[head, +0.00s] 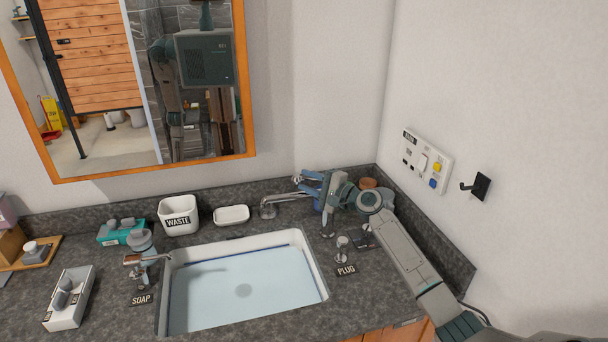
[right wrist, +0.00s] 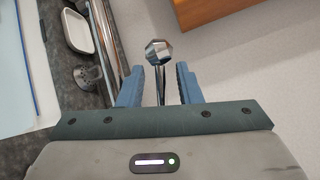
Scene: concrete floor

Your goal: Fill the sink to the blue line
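A dark blue line runs along the inner wall (head: 235,254), just above the water at the back and left. The chrome tap spout (head: 285,198) stands behind the sink; I see no clear stream from it. My right gripper (head: 308,183) is at the back right by the tap. In the right wrist view its blue fingers (right wrist: 159,88) are apart, with a chrome faceted knob (right wrist: 158,50) on a thin stem between them, seemingly untouched. My left gripper is out of view.
A plug knob (head: 342,243) stands right of the sink. A waste bin (head: 178,215), white soap dish (head: 231,215) and soap dispenser (head: 141,262) stand around it. A switch panel (head: 427,162) and black hook (head: 481,186) are on the right wall.

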